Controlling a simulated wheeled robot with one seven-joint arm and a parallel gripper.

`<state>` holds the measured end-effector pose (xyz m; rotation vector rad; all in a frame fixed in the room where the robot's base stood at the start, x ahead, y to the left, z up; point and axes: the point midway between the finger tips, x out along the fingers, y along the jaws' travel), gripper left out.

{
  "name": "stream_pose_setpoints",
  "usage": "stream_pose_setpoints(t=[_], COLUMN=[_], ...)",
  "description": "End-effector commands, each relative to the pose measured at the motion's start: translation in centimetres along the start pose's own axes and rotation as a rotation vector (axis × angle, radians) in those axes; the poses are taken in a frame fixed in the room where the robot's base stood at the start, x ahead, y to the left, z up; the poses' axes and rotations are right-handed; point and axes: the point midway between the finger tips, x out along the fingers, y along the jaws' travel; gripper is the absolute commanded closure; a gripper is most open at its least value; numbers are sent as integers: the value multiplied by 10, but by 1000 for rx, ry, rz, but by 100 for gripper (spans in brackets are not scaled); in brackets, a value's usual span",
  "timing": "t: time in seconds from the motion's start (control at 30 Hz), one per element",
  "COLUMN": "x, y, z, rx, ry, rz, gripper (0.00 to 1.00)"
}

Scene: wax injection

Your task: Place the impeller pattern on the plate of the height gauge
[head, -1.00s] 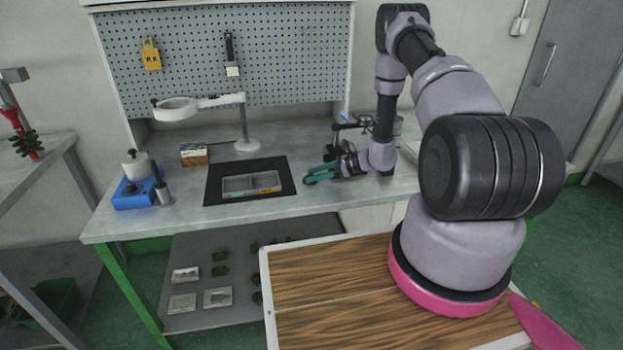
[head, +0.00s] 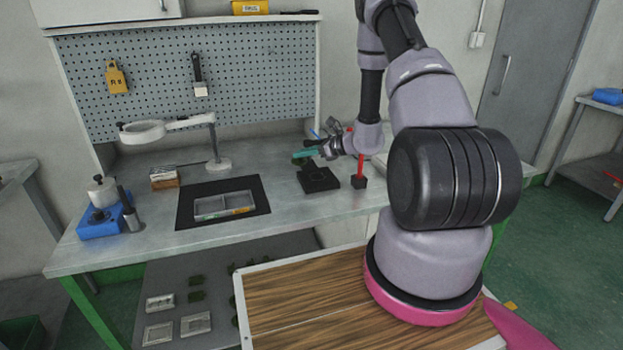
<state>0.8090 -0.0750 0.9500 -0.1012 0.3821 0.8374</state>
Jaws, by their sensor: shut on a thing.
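Just below the gripper in the picture is a black block with a flat base (head: 318,181), which may be the height gauge's plate. Beside it to the right stands a red upright on a small black foot (head: 361,172). I cannot tell whether the pattern touches anything.
A black mat (head: 190,217) with a divided grey tray (head: 200,210) lies left of the gripper. A ring lamp (head: 143,131), a small box (head: 164,178) and a blue device (head: 98,226) stand further left. Bare bench lies between mat and black block.

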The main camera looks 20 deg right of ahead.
Motion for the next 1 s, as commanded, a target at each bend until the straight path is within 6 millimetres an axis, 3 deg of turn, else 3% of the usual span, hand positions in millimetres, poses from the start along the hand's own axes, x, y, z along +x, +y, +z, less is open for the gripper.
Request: stream_pose_setpoints(t=[0.1, 0.3, 0.5, 0.77, 1.0], x=[-22, -40, -28, -19, -7], y=[-31, -56, -60, -61, -63], z=[3, -5, -40, -60, -90], rx=[90, 165, 170, 168, 167], ry=[-16, -31, -31, -33, -32], rz=[-156, -286, -295, -294, -293], gripper=[100, 100, 100, 100, 100])
